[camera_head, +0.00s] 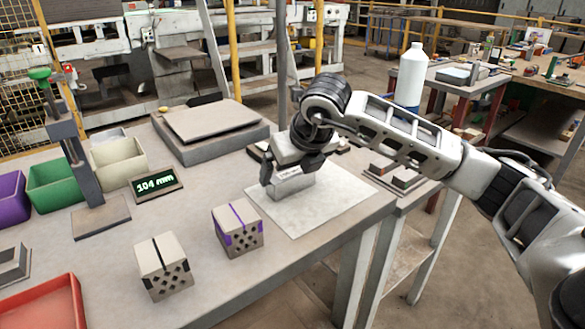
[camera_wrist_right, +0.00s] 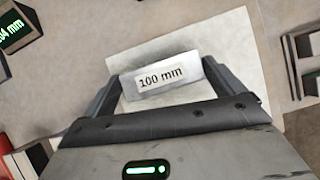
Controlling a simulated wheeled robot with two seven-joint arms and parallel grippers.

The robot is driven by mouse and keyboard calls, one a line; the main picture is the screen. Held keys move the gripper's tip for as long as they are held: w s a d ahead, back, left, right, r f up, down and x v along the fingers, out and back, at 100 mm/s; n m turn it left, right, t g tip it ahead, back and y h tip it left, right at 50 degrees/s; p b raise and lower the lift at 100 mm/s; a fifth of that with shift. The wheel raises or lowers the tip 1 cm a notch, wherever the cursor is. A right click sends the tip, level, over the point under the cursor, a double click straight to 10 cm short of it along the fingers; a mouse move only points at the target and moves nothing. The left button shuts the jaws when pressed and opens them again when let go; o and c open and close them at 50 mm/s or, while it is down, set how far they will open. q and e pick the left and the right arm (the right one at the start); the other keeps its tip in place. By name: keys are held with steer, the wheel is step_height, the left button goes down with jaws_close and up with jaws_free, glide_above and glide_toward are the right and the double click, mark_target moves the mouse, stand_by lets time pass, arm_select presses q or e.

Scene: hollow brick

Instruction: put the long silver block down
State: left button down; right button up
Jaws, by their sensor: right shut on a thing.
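The long silver block (camera_head: 292,186) is between the fingers of my right gripper (camera_head: 293,174), over the pale square sheet (camera_head: 330,204) on the table. In the right wrist view the block (camera_wrist_right: 160,80) carries the label "100 mm", and the fingers of my right gripper (camera_wrist_right: 162,88) are shut on its two ends. The block is on or just above the sheet (camera_wrist_right: 215,45); I cannot tell whether it touches. My left gripper is not in view.
Two hollow bricks, one with a black stripe (camera_head: 163,267) and one with purple (camera_head: 238,228), stand left of the sheet. A "104 mm" display (camera_head: 157,185), a grey plate (camera_head: 212,130), coloured bins (camera_head: 55,184) and a red tray (camera_head: 42,307) are also on the table. A white bottle (camera_head: 411,75) stands behind my right arm.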

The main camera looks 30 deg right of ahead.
steer(key=shift+r, duration=0.1)
steer(key=o, duration=1.1)
steer(key=shift+c, duration=0.2)
steer(key=shift+s+r, duration=0.1)
steer(key=shift+r, duration=0.05)
arm_select(q)
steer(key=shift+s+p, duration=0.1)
steer(key=shift+p, duration=0.25)
arm_select(e)
steer(key=v, duration=1.1)
steer(key=shift+s+r, duration=0.15)
steer(key=shift+r, duration=0.1)
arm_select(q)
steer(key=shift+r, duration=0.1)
